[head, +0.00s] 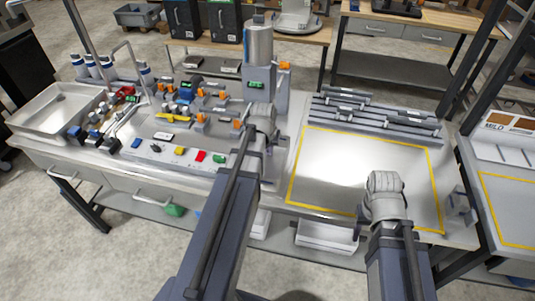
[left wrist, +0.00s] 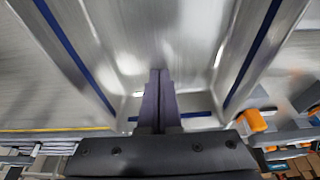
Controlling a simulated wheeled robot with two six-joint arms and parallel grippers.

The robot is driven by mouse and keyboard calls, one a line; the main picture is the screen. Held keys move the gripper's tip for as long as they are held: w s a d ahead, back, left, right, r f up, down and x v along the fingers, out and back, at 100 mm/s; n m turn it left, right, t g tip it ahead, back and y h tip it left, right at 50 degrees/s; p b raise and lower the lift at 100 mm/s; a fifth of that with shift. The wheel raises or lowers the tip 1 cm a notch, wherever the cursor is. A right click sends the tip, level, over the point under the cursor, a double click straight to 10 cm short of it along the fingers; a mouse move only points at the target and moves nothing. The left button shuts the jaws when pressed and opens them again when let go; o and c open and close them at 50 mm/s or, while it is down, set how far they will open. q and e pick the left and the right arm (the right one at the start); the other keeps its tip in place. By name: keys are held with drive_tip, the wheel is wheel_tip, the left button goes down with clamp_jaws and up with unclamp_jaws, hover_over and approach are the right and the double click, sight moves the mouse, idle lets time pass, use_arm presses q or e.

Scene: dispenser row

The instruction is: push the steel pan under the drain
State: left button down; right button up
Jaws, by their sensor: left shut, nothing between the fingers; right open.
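A steel drum (head: 259,45) stands on a grey dispenser body (head: 262,76) with a green display, at the back middle in the head view. My left gripper (head: 261,112) is in front of its foot and hides what lies there. In the left wrist view my left gripper (left wrist: 158,92) is shut and empty. Its fingers point at a shiny steel surface (left wrist: 165,38) between sloping walls with blue strips. I cannot tell whether this is the pan, or whether the fingers touch it. The drain is not clearly visible. My right gripper (head: 384,184) is open over the yellow-outlined area, seen from behind.
A wide steel basin (head: 58,108) sits at the bench's left end. Valves with orange handles (head: 238,124) and several small coloured blocks crowd the left. The yellow-outlined area (head: 335,160) is bare. Grey rails (head: 372,117) lie behind it.

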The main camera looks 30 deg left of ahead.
use_arm(q)
drive_tip(key=w, duration=0.1)
drive_tip(key=w+a, duration=0.1)
drive_tip(key=w, duration=0.1)
drive_tip(key=shift+w, duration=0.3)
drive_tip(key=shift+s+d+r, duration=0.1)
drive_tip(key=shift+s, duration=0.1)
drive_tip(key=shift+w, duration=0.15)
drive_tip(key=w+a, duration=0.1)
drive_tip(key=w, duration=0.5)
drive_tip(key=w+a, duration=0.1)
drive_tip(key=w, duration=0.3)
drive_tip(key=shift+w+a, duration=0.1)
drive_tip(key=shift+a, duration=0.2)
drive_tip(key=shift+s+d, duration=0.1)
drive_tip(key=shift+s, duration=0.1)
